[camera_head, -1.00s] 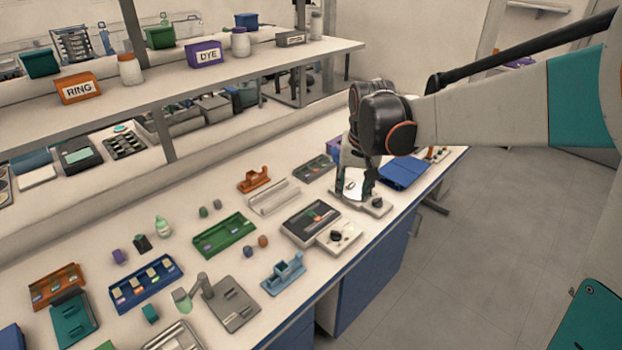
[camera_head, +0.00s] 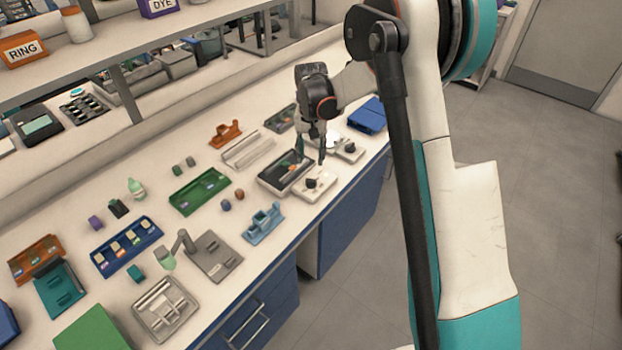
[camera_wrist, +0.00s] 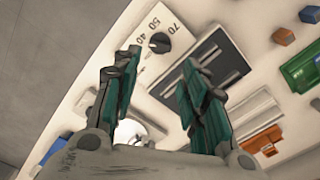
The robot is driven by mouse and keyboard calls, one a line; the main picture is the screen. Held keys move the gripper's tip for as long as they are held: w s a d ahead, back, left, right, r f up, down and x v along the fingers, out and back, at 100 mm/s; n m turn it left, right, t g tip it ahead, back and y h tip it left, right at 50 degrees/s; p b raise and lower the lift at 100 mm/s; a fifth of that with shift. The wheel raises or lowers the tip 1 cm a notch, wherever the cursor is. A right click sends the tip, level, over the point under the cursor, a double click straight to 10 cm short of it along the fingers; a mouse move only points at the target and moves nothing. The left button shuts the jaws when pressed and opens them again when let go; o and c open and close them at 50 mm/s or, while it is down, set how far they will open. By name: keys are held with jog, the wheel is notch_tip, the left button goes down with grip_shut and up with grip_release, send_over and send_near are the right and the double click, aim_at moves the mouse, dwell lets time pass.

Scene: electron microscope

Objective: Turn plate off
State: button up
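The plate unit (camera_head: 285,170) is a flat device with a dark slotted top and a white front panel, near the bench's front edge. Its black knob (camera_head: 313,183) stands on that panel. In the wrist view the knob (camera_wrist: 159,42) has the numbers 40, 50 and 70 printed around it, and the dark top (camera_wrist: 205,72) lies beside it. My gripper (camera_wrist: 160,62) is open and empty, with its fingers apart and pointing toward the unit. In the head view my gripper (camera_head: 318,150) is above and just behind the knob, apart from it.
A second white device (camera_head: 350,147) with a round bright plate and black knob stands just beyond. A light blue holder (camera_head: 264,222) and small brown and blue blocks (camera_head: 239,194) are near the unit. A blue box (camera_head: 367,116) is at the far end.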

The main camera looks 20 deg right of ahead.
aim_at(311, 179)
notch_tip(311, 179, down, 11)
jog(key=b, duration=0.3)
jog(key=c, duration=0.8)
